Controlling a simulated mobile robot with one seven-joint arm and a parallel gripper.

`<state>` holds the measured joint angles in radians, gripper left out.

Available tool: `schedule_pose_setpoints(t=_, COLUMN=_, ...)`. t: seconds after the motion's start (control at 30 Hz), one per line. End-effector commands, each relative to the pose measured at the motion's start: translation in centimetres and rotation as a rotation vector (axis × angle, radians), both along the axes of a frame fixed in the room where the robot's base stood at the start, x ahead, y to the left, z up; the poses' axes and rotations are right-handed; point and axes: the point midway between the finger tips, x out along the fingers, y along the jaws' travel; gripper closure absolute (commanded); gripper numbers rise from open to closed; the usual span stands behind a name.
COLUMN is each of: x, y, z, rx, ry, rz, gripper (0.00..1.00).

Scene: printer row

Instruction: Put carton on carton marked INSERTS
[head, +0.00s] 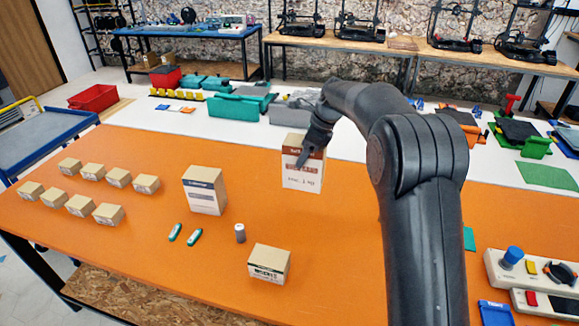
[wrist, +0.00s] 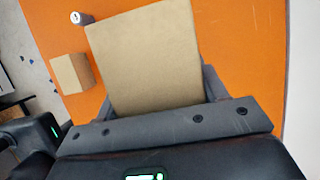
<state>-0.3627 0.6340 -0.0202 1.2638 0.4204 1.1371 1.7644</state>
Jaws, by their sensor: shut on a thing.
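My gripper (head: 318,143) is shut on a tall tan carton (head: 303,178) with a reddish-brown band and printing on its front. In the wrist view this carton (wrist: 145,55) fills the space between the fingers. It looks upright; I cannot tell how far it is above the table. A smaller carton (head: 269,264) with a dark printed label stands near the front of the table; it also shows in the wrist view (wrist: 72,73). Another tall carton (head: 205,191) with a dark band stands left of the held one. The lettering is too small to read surely, so I cannot tell which says INSERTS.
Several small boxes (head: 118,178) stand in rows at the left of the orange table (head: 130,240). A control box (head: 530,272) is at the right. The table front is mostly clear.

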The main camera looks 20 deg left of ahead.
Motion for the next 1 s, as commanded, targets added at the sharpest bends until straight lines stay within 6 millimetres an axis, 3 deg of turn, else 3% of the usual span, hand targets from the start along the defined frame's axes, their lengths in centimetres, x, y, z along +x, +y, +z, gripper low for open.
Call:
schedule_pose_setpoints(t=0.17, x=-0.2, y=-0.6, z=0.7, rx=0.003, ry=-0.003, rz=0.004, gripper=0.95)
schedule_pose_setpoints(t=0.37, x=-2.4, y=-1.5, z=2.1, rx=0.008, ry=-0.003, rz=0.041, gripper=0.95)
schedule_pose_setpoints(t=0.73, x=-11.0, y=-4.5, z=5.7, rx=0.014, ry=0.000, rz=0.184, gripper=0.95)
schedule_pose_setpoints(t=1.0, x=-18.0, y=-6.5, z=7.0, rx=0.011, ry=-0.002, rz=0.295, gripper=0.95)
